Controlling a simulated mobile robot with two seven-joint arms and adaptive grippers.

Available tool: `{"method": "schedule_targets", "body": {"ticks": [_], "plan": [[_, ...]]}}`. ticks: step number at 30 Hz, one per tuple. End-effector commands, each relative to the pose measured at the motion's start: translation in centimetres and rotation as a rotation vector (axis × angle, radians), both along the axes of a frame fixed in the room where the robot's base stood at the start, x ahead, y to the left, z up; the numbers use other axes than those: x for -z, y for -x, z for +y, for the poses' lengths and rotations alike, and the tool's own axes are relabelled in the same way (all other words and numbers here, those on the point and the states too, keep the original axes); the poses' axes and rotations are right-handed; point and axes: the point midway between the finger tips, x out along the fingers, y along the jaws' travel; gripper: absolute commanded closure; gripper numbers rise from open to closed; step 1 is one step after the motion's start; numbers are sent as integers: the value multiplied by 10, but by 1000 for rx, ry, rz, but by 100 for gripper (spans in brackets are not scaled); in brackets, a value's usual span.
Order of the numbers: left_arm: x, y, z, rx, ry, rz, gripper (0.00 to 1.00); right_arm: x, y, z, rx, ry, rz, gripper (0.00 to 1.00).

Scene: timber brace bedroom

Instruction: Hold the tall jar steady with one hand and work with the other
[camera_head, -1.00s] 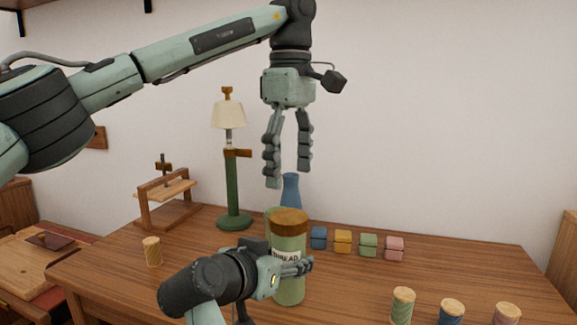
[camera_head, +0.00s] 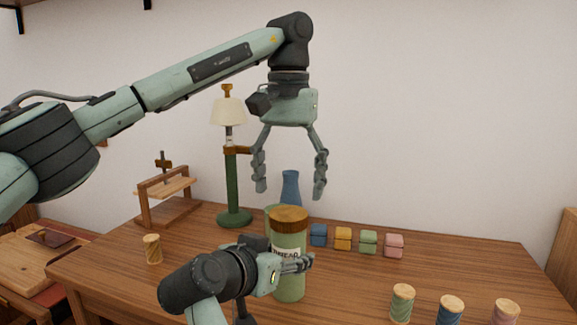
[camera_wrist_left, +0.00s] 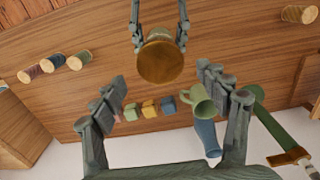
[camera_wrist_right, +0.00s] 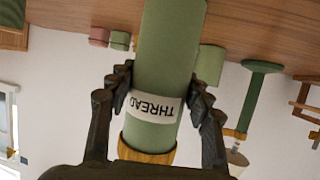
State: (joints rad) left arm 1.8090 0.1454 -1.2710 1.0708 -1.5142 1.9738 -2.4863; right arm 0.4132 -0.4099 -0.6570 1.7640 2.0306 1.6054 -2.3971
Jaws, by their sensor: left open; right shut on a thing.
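The tall jar (camera_head: 289,255) is green with a brown lid (camera_head: 289,214) and a white label reading THREAD. It stands upright on the wooden table. My right gripper (camera_head: 296,265) is shut on the jar's body; in the right wrist view its fingers (camera_wrist_right: 160,100) sit on both sides near the label (camera_wrist_right: 155,107). My left gripper (camera_head: 290,190) is open and empty, above the jar, pointing down. In the left wrist view the round lid (camera_wrist_left: 160,62) shows beyond the open fingers (camera_wrist_left: 160,95).
Behind the jar stand a green mug (camera_wrist_left: 201,102) and a blue vase (camera_head: 290,187). Several small coloured blocks (camera_head: 343,238) line the table (camera_head: 480,265) to the right. Thread spools (camera_head: 403,302) stand at the front right, one (camera_head: 152,249) at left. A green lamp (camera_head: 234,185) stands behind left.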

Motion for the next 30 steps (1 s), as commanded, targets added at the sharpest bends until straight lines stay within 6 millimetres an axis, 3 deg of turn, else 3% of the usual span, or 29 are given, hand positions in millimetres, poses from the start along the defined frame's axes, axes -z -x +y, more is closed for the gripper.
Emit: {"method": "schedule_targets", "body": {"ticks": [3, 9, 20, 30], "plan": [[20, 0, 1, -2, -1, 3, 26, -1, 0, 0, -1, -1, -2, 100], [41, 0, 0, -2, 0, 1, 26, -1, 0, 0, -1, 0, -1, 100], [47, 0, 0, -4, 0, 0, 26, 0, 0, 0, -1, 0, -1, 100], [47, 0, 0, -4, 0, 0, 67, 0, 0, 0, -1, 0, -1, 100]]}}
